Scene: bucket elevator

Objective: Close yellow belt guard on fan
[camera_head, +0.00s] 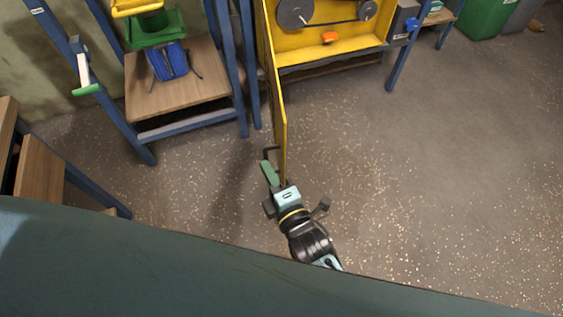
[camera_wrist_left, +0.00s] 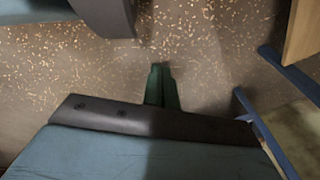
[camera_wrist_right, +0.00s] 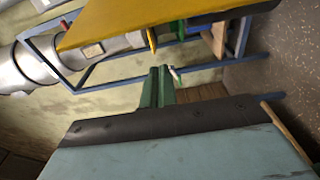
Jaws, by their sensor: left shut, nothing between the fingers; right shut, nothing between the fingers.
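The yellow belt guard housing (camera_head: 350,43) stands at the top of the head view, open, with two dark pulleys and a belt inside. Its yellow door (camera_head: 279,105) stands swung out from the housing's left side, seen nearly edge-on. A dark bent piece (camera_head: 270,149), perhaps a handle, shows by the door's near end. My right gripper (camera_head: 268,168) is shut and empty, just left of that end; whether it touches is unclear. In the right wrist view, the yellow panel (camera_wrist_right: 150,18) lies above the shut green fingers (camera_wrist_right: 158,84). My left gripper (camera_wrist_left: 161,82) is shut and empty above floor.
Blue frame legs (camera_head: 230,70) and a wooden platform (camera_head: 175,82) with a blue item (camera_head: 167,61) stand left of the door. A wooden piece (camera_head: 40,168) stands at the left edge. The speckled floor right of the door is clear.

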